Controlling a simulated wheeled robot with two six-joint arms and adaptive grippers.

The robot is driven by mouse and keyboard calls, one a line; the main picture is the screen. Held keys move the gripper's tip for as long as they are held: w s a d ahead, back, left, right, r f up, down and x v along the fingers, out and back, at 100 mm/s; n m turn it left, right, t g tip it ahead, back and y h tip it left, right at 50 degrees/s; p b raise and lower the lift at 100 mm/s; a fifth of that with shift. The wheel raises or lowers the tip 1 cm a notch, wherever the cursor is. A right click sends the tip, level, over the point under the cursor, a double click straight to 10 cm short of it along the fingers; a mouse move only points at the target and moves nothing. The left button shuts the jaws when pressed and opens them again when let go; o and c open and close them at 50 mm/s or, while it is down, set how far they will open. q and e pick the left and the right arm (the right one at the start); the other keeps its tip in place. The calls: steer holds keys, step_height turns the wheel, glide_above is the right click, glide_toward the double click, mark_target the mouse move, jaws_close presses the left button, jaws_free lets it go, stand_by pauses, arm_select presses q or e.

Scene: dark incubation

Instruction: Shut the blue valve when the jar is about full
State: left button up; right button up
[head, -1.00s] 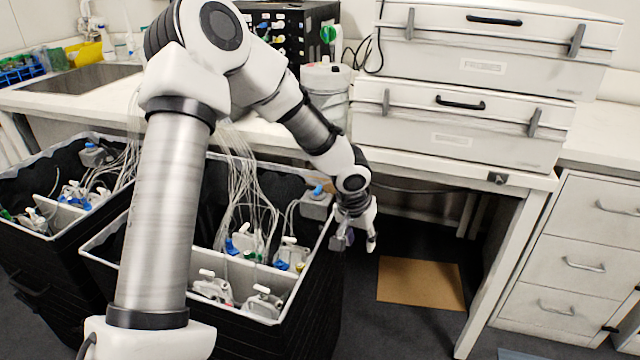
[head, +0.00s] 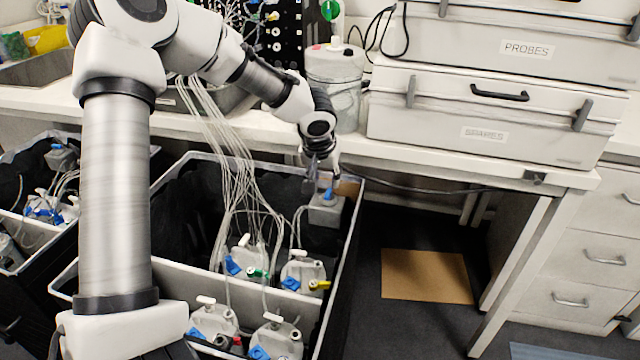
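A grey-white jar (head: 325,210) sits in the far right corner of the near black bin (head: 343,270). A small blue valve (head: 328,193) shows on its top. My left gripper (head: 323,174) points down just above this valve. Its fingers look apart, with nothing seen between them; I cannot tell whether they touch the valve. The jar's fill level cannot be made out. Other jars with blue valves stand in the bin, among them one jar (head: 303,270) at the middle right. A large translucent jar (head: 334,88) stands on the bench behind. My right gripper is not in view.
Thin clear tubes (head: 235,165) hang from the bench into the bin. The bench edge (head: 430,162) runs just behind my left gripper. White cases (head: 490,110) are stacked on the bench. A second bin stands at left. A brown board (head: 427,276) lies on the floor.

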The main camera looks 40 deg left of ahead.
mark_target(328, 193)
arm_select(q)
steer(key=x, duration=0.6)
steer(key=shift+d, duration=0.1)
steer(key=shift+d+r, duration=0.1)
jaws_close()
